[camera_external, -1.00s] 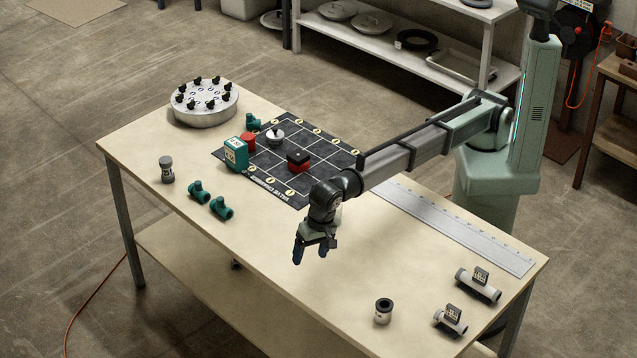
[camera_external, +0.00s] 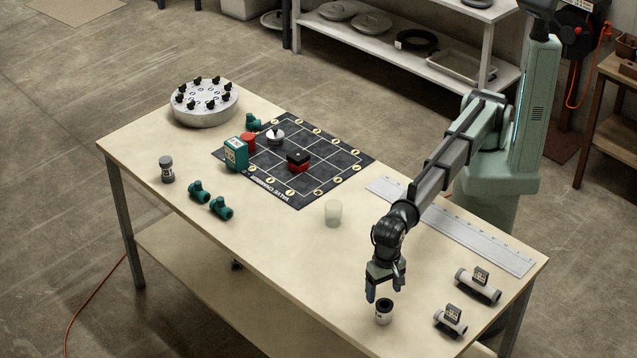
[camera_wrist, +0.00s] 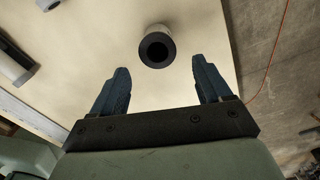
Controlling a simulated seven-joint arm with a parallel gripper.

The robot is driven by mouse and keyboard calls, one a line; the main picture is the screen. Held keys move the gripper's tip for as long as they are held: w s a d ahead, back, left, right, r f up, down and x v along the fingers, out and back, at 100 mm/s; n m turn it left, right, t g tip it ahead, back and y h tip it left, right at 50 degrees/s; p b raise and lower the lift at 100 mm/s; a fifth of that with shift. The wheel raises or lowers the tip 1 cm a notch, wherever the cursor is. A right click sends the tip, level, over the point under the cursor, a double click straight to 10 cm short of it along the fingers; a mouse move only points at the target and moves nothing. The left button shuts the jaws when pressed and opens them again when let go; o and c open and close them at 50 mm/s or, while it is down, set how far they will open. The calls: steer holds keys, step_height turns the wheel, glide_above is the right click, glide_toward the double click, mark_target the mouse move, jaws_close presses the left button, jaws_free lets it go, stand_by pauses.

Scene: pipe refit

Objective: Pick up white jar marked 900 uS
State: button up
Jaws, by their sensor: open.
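A small white jar (camera_external: 383,318) with a dark, ring-shaped top and a dark label stands upright near the table's front edge. Its label is too small to read. My gripper (camera_external: 385,291) points down just above and behind the jar and is empty. In the wrist view the jar's dark top (camera_wrist: 144,53) with its hole lies just beyond the fingertips, roughly centred between them. My gripper's blue fingers (camera_wrist: 161,68) are spread apart there, and the jar is not between them.
Two grey pipe pieces with tags (camera_external: 478,287) (camera_external: 450,322) lie to the right. A long ruler (camera_external: 455,228) lies behind. A translucent cup (camera_external: 333,213) stands left of my arm. A dark jar (camera_external: 167,170), green fittings (camera_external: 221,208) and the gridded mat (camera_external: 330,187) are farther left.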

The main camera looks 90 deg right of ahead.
mark_target(383, 311)
steer(key=f, duration=0.8)
steer(key=shift+s+a+f, duration=0.2)
steer(key=shift+f, duration=0.2)
steer(key=c, duration=1.1)
steer(key=shift+c, duration=0.2)
